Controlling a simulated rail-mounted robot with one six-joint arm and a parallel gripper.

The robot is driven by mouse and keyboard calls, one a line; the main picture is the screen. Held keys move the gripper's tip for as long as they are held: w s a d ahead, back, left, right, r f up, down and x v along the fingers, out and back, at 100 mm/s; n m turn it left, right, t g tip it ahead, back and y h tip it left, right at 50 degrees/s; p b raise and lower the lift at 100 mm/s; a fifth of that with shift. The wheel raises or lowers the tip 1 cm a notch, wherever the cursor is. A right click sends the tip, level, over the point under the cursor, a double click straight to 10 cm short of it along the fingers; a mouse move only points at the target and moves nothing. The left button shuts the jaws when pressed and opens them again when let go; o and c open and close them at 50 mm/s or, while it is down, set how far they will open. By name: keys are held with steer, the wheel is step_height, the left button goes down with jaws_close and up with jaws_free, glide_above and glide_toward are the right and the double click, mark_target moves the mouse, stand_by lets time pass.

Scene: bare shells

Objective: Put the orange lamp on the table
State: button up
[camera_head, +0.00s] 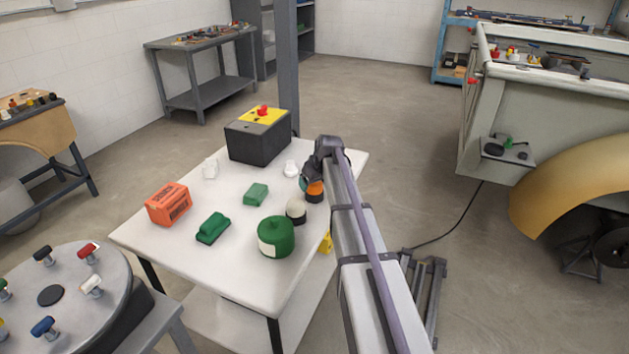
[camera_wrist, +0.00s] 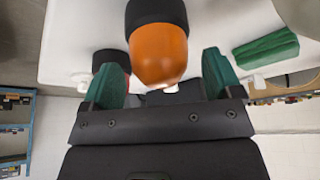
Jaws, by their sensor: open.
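The orange lamp (camera_head: 315,188), with a rounded orange top and a black base, stands on the white table (camera_head: 140,234) near its right edge. In the wrist view the lamp (camera_wrist: 158,52) shows large, its orange dome toward my gripper (camera_wrist: 162,66). The two green fingers are apart, one on each side of the dome. I cannot tell whether either finger touches it. In the head view my gripper (camera_head: 307,184) is at the lamp and partly hides it.
Close by are a pale dome on a black base (camera_head: 296,209), a green canister (camera_head: 278,239), a green block (camera_head: 256,194) and a small white item (camera_head: 291,168). A black box with yellow top (camera_head: 257,140) stands behind. An orange box (camera_head: 168,204) is at left.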

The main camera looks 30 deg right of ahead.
steer(key=a+p+v, duration=0.1)
steer(key=p+v, duration=0.8)
steer(key=v, duration=0.2)
steer(key=s+a+f+g, duration=0.1)
steer(key=s+a+g, duration=0.1)
steer(key=s+a, duration=0.9)
steer(key=s+a+m+g, duration=0.1)
steer(key=s+a+g, duration=0.1)
steer(key=s+a, duration=0.8)
steer(key=s, duration=0.5)
steer(key=shift+s+a+f+g+h, duration=0.25)
steer(key=shift+a+f+g+h, duration=0.05)
steer(key=shift+a+f+g, duration=0.1)
